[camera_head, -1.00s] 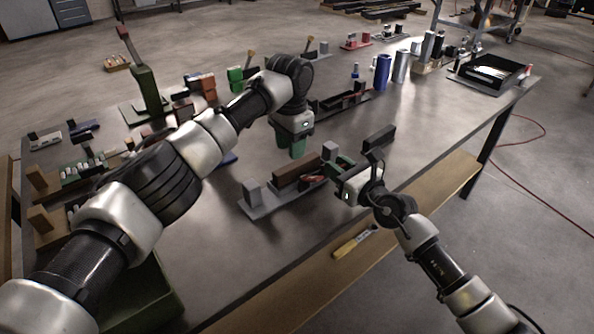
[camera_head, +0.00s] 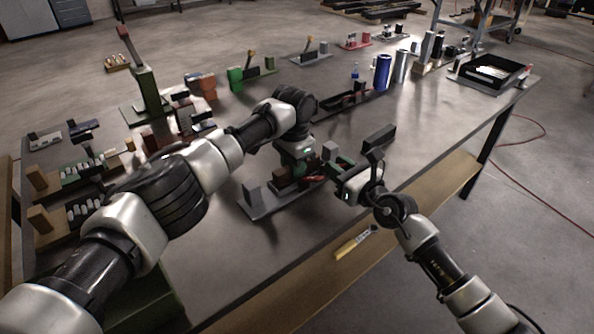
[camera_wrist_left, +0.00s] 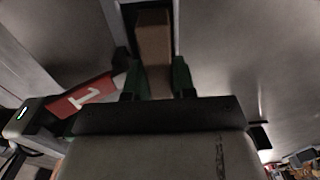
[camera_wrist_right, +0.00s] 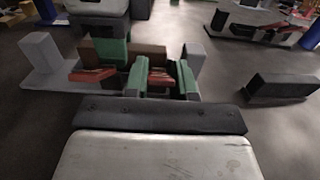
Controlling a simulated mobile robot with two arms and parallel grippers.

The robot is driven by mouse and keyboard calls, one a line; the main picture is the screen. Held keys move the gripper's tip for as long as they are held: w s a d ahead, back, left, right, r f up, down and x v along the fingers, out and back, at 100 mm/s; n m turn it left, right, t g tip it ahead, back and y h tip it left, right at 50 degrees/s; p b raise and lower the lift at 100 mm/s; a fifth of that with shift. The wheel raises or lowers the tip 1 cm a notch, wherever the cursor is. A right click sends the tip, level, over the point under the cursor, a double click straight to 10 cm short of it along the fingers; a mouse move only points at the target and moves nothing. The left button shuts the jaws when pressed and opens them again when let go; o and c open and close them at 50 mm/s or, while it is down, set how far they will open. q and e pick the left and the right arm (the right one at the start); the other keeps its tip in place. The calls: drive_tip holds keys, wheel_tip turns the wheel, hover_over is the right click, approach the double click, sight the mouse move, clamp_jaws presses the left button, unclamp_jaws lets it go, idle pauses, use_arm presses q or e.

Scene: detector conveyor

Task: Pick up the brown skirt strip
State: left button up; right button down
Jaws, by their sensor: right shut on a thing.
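The brown skirt strip (camera_wrist_left: 153,45) lies lengthwise on a grey fixture (camera_head: 262,210) with upright end blocks. It also shows behind the green fingers in the right wrist view (camera_wrist_right: 150,58). My left gripper (camera_head: 288,178) is lowered over the strip. In the left wrist view its green fingers (camera_wrist_left: 156,82) stand apart on either side of the strip; contact cannot be told. My right gripper (camera_head: 343,168) is beside the fixture's right end, shut on a red piece (camera_wrist_right: 160,78). A red part with a white "1" (camera_wrist_left: 85,95) shows beside the left fingers.
A dark block (camera_head: 380,138) stands on the table right of the fixture. A black tray fixture (camera_head: 350,101) and a blue cylinder (camera_head: 382,72) are behind. A yellow-handled tool (camera_head: 352,243) lies on the lower shelf. The front table surface is mostly clear.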

use_arm(q)
clamp_jaws()
drive_tip(key=shift+r, duration=0.15)
wheel_tip(320, 180, up, 10)
drive_tip(key=shift+f, duration=0.1)
use_arm(e)
drive_tip(key=c, duration=0.8)
unclamp_jaws()
drive_tip(key=shift+c, duration=0.2)
